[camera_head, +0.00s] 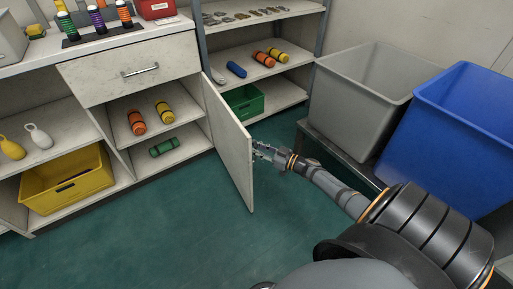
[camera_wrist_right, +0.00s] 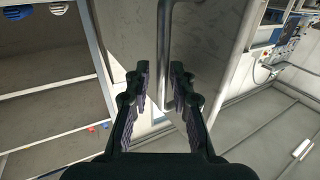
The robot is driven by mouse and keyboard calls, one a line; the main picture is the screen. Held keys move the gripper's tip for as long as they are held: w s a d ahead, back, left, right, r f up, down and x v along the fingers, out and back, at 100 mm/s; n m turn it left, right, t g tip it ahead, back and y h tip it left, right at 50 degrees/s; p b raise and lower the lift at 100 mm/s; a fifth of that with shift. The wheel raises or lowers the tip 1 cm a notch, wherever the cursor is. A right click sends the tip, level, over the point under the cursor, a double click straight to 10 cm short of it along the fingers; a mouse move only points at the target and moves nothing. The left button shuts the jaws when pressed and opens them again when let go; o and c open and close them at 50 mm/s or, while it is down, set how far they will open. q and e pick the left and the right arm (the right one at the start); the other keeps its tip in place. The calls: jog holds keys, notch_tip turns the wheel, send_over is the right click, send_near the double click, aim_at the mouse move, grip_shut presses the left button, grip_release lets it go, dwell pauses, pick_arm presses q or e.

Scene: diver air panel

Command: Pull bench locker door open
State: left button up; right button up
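The bench locker door (camera_head: 232,138) is a pale panel that stands swung out from the bench, with its inside shelves exposed. My right gripper (camera_head: 262,152) is at the outer face of the door, near its free edge. In the right wrist view, the metal bar handle (camera_wrist_right: 164,50) runs between the two dark fingers of my right gripper (camera_wrist_right: 160,88). The fingers are apart, with gaps on both sides of the bar, and do not appear closed on it. My left gripper is not in view.
A grey bin (camera_head: 350,95) and a blue bin (camera_head: 440,135) stand to the right of my right arm. The locker holds orange, yellow and green cylinders. A yellow crate (camera_head: 65,190) sits on the lower left shelf. Green floor (camera_head: 150,225) in front is clear.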

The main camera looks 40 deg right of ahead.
jog(key=shift+o, duration=0.2)
jog(key=shift+w+r, duration=0.15)
jog(key=v, duration=1.2)
